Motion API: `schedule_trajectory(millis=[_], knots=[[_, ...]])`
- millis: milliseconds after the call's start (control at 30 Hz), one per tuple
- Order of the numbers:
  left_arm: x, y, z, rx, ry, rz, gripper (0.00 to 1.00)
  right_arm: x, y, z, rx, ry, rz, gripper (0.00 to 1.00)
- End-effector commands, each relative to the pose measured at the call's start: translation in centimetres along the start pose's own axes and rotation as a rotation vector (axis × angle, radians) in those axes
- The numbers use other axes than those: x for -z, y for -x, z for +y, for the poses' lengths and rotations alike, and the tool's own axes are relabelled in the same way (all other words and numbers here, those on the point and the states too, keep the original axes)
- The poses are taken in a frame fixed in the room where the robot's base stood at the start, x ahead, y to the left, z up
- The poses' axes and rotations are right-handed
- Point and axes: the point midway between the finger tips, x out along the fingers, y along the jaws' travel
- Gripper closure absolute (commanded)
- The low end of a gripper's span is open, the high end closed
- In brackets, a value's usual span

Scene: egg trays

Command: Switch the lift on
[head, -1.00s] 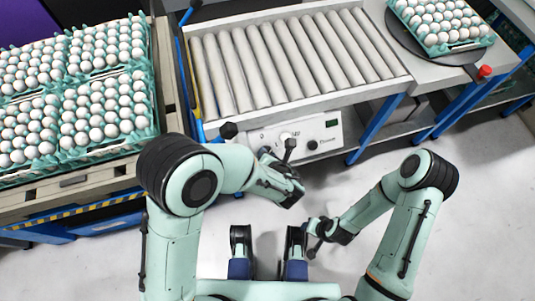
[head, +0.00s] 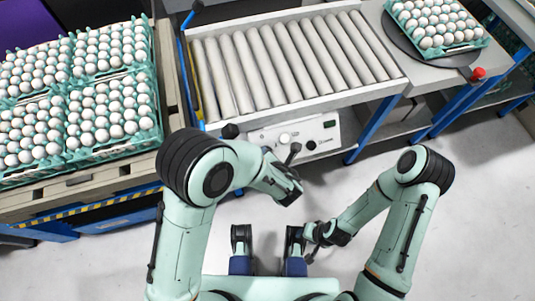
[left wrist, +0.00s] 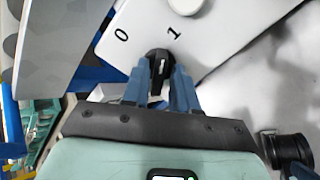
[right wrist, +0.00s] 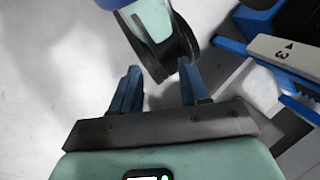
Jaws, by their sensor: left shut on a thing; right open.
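The white control panel (head: 325,128) is below the roller conveyor in the head view. In the left wrist view, its face bears the marks 0 and 1 and a white round button (left wrist: 187,5). My left gripper (left wrist: 161,82) is shut on the black rotary knob (left wrist: 159,62) beside these marks. The knob's white pointer line points roughly up in this view, nearer to the 1 than to the 0. In the head view my left arm and gripper hide the knob. My right gripper (right wrist: 158,90) is open and empty, low above the floor.
The roller conveyor (head: 300,60) is behind the panel. Egg trays (head: 85,95) stand on the left bench. Another egg tray (head: 440,25) is on the round plate at the right, near a red button (head: 478,74). Grey floor is clear right of my arms.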

Motion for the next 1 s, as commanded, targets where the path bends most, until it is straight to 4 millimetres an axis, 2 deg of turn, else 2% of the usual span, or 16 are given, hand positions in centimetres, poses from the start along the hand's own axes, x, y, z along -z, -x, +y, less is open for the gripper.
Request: schedule_trajectory(millis=[33,467,1000], knots=[[0.3,-0.5,0.2,-0.003,-0.012,0.008,0.89,-0.3,0.1,-0.1,0.000,0.001,-0.008,0.55],[0.2,-0.5,0.2,-0.001,-0.113,0.007,0.90,-2.0,1.3,-0.5,0.002,0.005,-0.056,0.55],[0.2,-0.4,0.3,-0.002,-0.366,0.007,0.90,-3.4,3.7,-0.8,-0.005,0.003,-0.100,0.55]])
